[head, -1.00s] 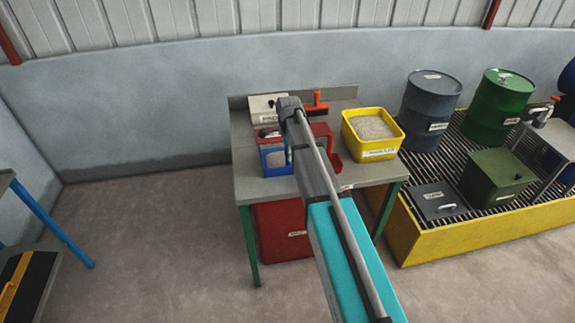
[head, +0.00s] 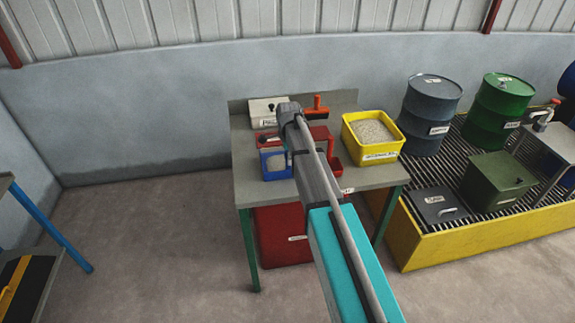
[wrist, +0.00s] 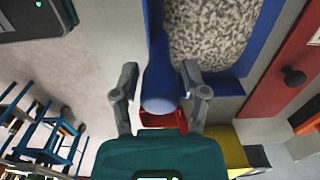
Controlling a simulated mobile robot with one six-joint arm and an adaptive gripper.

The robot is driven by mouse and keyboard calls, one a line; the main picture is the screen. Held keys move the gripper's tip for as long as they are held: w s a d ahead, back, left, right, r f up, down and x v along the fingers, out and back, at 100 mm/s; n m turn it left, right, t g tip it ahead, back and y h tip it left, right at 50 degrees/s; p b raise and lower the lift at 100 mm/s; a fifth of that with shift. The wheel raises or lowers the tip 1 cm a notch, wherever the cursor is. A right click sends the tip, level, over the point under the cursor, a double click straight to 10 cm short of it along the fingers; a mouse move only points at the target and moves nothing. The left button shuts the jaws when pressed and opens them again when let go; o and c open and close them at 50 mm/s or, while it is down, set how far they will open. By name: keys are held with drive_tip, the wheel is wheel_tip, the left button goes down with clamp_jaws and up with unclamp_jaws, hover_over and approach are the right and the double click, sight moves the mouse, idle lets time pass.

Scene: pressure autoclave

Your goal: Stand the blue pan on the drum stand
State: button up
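The blue pan (head: 268,175) is on the workbench in the head view, beside a red box and partly hidden behind my arm. It holds pale grey granules. In the wrist view its blue handle (wrist: 159,75) runs between the fingers of my gripper (wrist: 162,92), and its blue rim surrounds the granules. The fingers stand apart on both sides of the handle, with visible gaps.
The workbench (head: 247,190) also bears a red box (head: 319,133), a white box (head: 262,113) and a yellow tub of granules (head: 397,144). The yellow-edged grating (head: 470,244) at right carries grey and green drums, a green box (head: 497,180) and a dark lidded box (head: 440,202).

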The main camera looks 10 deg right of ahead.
clamp_jaws()
drive_tip(key=shift+r, duration=0.15)
wheel_tip(320, 180, up, 3)
drive_tip(key=p, duration=0.2)
drive_tip(key=shift+f+p, duration=0.2)
drive_tip(key=shift+p, duration=0.2)
drive_tip(key=s+r+p, duration=1)
drive_tip(key=s, duration=0.4)
idle(0.4)
